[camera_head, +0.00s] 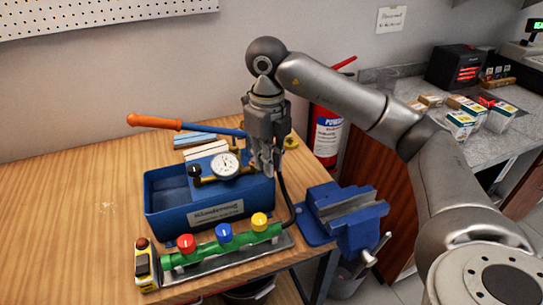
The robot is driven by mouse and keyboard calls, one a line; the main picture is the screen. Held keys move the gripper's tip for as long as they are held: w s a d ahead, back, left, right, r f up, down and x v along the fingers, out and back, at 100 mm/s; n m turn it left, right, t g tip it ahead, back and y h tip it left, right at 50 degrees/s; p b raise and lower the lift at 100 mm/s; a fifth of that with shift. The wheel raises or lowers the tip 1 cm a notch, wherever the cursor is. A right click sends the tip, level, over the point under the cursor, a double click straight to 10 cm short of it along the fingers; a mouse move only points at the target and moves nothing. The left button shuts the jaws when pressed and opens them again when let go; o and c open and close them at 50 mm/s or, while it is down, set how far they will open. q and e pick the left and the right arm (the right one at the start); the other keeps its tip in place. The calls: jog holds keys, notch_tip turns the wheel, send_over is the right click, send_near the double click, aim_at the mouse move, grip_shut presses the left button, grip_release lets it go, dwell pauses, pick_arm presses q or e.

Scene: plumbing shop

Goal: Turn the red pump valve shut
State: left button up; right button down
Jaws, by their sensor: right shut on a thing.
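The blue test pump (165,218) stands on the wooden bench, with a round white gauge (225,165) on brass fittings and a long lever with an orange handle (153,122). My right gripper (265,172) points down at the right end of these fittings, beside the gauge. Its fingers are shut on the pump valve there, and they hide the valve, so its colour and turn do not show. A separate red knob (186,243) sits on the green manifold in front of the pump. My left gripper is not in view.
The green manifold (207,253) also has a blue knob (224,232) and a yellow knob (259,221). A yellow-black tool (146,266) stands at its left end. A blue vise (344,222) is at the bench's right edge. The bench's left side is clear.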

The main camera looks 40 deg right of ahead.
jog(key=a+m, duration=0.1)
jog(key=m, duration=0.1)
jog(key=a+m, duration=0.1)
jog(key=m, duration=0.1)
jog(key=shift+m, duration=0.4)
dwell(0.4)
jog(key=c, duration=1.5)
grip_release()
jog(key=shift+a, duration=0.1)
jog(key=shift+r, duration=6)
